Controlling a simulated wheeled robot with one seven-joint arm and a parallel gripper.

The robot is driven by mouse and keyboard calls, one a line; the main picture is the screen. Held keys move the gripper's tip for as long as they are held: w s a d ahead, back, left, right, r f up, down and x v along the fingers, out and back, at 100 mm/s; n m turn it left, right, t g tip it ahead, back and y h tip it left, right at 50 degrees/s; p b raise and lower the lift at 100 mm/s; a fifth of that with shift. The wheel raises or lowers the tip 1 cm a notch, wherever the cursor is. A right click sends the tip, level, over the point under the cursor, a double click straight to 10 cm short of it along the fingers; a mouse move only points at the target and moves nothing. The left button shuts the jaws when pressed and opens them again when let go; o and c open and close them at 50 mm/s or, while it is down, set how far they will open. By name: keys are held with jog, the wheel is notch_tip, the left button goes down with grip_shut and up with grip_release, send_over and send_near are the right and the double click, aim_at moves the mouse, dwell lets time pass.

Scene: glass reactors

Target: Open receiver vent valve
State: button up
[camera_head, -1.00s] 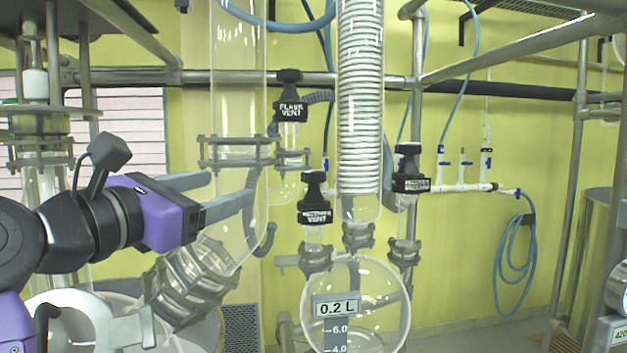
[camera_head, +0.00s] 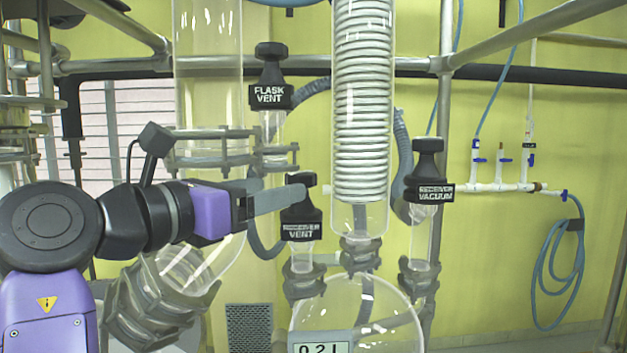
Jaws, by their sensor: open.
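The receiver vent valve (camera_head: 301,222) is a black knob with a white label on a short glass neck, above the left side of the round receiver flask (camera_head: 375,305). The label's lower word reads VENT; its upper word is blurred. My gripper (camera_head: 283,189) comes in from the left, with its grey fingers open and pointing right at the knob. The near finger's tip overlaps the left side of the knob's upper part in the picture. The far finger is partly hidden, and I cannot tell whether either finger touches the knob.
The flask vent valve (camera_head: 270,85) stands above and left, and the vacuum valve (camera_head: 428,180) to the right. A glass coil condenser (camera_head: 361,110) rises just right of the knob. A wide glass tube (camera_head: 208,80) with metal clamps stands behind my gripper. Metal rails cross above.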

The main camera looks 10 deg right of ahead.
aim_at(310, 186)
jog(key=p+x, duration=0.2)
jog(key=x, duration=0.5)
jog(key=shift+d, duration=0.15)
jog(key=c, duration=1.4)
jog(key=shift+n+t+y, duration=0.4)
jog(key=n+t+y, duration=0.1)
jog(key=y, duration=0.1)
jog(key=n+t+y, duration=0.2)
jog(key=shift+d+n, duration=0.2)
jog(key=shift+n, duration=0.1)
jog(key=n+t+y, duration=0.1)
jog(key=y, duration=0.2)
jog(key=n+t+y, duration=0.1)
jog(key=n+y, duration=0.1)
jog(key=shift+d+n+y, duration=0.1)
jog(key=shift+n+y, duration=0.2)
jog(key=shift+y, duration=0.1)
jog(key=n+y, duration=0.2)
jog(key=y, duration=0.1)
jog(key=n+y, duration=0.2)
jog(key=y, duration=0.1)
jog(key=shift+t+y, duration=0.3)
jog(key=shift+n+y+b, duration=0.55)
jog(key=shift+n+y, duration=0.35)
jog(key=shift+y, duration=0.3)
